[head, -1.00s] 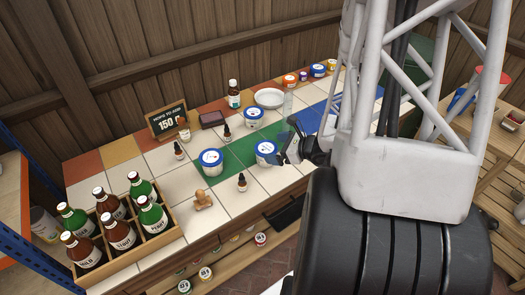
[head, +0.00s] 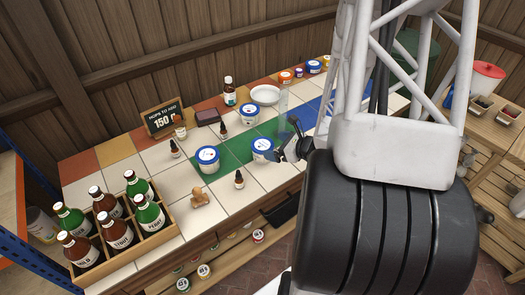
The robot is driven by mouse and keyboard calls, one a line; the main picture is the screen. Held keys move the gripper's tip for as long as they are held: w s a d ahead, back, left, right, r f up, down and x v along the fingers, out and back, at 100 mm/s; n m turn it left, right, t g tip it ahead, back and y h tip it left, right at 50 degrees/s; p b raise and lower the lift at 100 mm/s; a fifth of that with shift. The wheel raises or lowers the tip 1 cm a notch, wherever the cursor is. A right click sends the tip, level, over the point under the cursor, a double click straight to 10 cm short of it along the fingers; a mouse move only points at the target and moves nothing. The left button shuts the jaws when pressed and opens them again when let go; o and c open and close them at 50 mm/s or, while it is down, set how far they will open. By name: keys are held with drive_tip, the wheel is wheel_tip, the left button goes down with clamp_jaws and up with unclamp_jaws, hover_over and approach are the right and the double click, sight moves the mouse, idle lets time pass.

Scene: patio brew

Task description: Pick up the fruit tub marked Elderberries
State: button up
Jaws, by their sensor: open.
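Three white tubs with blue bands stand on the tiled counter: one on the left of the green tiles (head: 207,160), one on the right of the green tiles (head: 262,150), and one farther back (head: 249,115). Their labels are too small to read, so I cannot tell which is marked Elderberries. My gripper (head: 288,148) is open and sits just right of the right-hand tub. It partly overlaps that tub's edge in the picture; I cannot tell whether they touch.
A wooden crate (head: 160,243) of several bottles stands at the front left. Small dropper bottles (head: 239,180), a wooden figure (head: 200,198), a chalkboard sign (head: 163,118) and a white plate (head: 265,95) are on the counter. A clear cylinder (head: 283,103) stands close behind my gripper.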

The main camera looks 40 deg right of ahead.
sight(262, 144)
drive_tip(key=shift+w+a+f, duration=0.15)
drive_tip(key=shift+w+f, duration=0.05)
drive_tip(key=shift+w, duration=0.15)
drive_tip(key=shift+x, duration=2.6)
drive_tip(key=c, duration=0.8)
drive_tip(key=shift+c, duration=0.2)
drive_tip(key=shift+r, duration=0.2)
